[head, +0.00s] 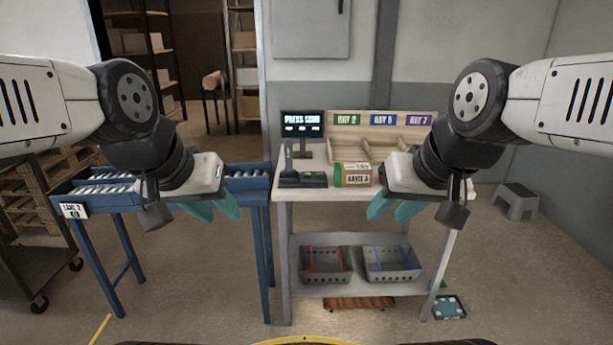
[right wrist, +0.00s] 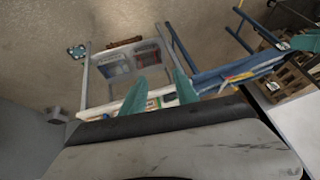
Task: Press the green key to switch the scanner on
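The scanner (head: 289,160) stands upright on a dark base (head: 302,180) at the left end of the table. A small greenish patch (head: 317,178) shows on the right part of that base; it is too small to tell clearly as the key. A dark screen (head: 302,123) behind it shows white text that seems to read "PRESS SCAN". My left gripper (head: 219,207) is open and empty, left of the table and apart from the scanner. My right gripper (head: 393,209) is open and empty before the table's right part. Its two teal fingers stand apart in the right wrist view (right wrist: 157,92).
A labelled carton (head: 352,175) stands right of the scanner base. A wooden bay rack (head: 385,133) is behind it. A blue roller conveyor (head: 250,183) adjoins the table (head: 290,196) at left. Two grey baskets (head: 326,278) are on the lower shelf. A step stool (head: 516,200) is at right.

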